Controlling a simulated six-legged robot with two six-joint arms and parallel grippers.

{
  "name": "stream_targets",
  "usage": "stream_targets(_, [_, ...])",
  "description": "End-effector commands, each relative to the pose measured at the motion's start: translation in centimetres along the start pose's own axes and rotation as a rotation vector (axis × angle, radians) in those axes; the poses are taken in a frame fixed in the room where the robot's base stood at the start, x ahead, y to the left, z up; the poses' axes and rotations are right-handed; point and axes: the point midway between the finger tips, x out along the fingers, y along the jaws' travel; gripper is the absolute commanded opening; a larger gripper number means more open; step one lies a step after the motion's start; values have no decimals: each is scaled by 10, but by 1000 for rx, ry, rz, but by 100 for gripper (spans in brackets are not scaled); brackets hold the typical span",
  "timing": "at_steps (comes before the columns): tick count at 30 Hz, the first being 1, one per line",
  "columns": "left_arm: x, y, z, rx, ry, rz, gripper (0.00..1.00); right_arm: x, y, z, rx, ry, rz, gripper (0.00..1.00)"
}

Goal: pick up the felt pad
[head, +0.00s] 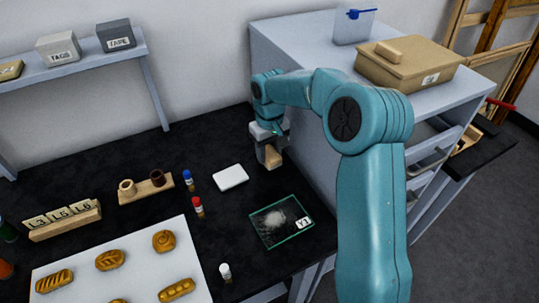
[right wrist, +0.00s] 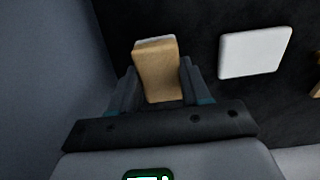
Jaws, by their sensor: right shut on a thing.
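My right gripper (head: 267,146) is shut on a tan block (head: 272,159) close to the cabinet's side, over the black table. In the right wrist view the tan block (right wrist: 157,72) stands between the two fingers (right wrist: 158,86), with a pale grey layer along its far end. A flat white pad with rounded corners (head: 230,177) lies on the table, apart from the gripper; it also shows in the right wrist view (right wrist: 254,52). I cannot tell for certain which of these two is the felt pad. My left gripper is not in view.
The pale cabinet (head: 297,135) rises right beside the gripper. A glass plate with white powder (head: 270,238), red (head: 197,208) and blue (head: 188,181) bottles, a wooden holder (head: 146,187) and a white board of pastries (head: 133,265) stand around. Some black tabletop (head: 222,145) behind the white pad is free.

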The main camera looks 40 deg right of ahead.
Motion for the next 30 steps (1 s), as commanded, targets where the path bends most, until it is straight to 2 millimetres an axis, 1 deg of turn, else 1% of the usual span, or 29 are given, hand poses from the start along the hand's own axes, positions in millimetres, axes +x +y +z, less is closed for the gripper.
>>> stream_targets(5, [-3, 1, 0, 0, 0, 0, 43, -45, 0, -1, 0, 9, 0, 17])
stream_targets(9, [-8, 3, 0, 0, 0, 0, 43, -91, 0, -1, -1, 9, 1, 17])
stream_targets(12, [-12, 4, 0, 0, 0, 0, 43, -122, 0, -1, -1, 8, 0, 17])
stream_targets(15, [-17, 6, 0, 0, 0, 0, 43, -147, 0, -1, -1, 7, 0, 17])
stream_targets(18, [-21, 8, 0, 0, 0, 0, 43, -165, 0, 0, -2, 5, 0, 17])
stream_targets(21, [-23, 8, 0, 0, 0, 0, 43, -177, 0, 0, -1, 4, 0, 17])
stream_targets(25, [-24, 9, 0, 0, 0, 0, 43, -183, 0, 0, -1, 3, 0, 17])
stream_targets(30, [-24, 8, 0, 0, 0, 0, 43, -183, 0, 0, -1, 2, 0, 17])
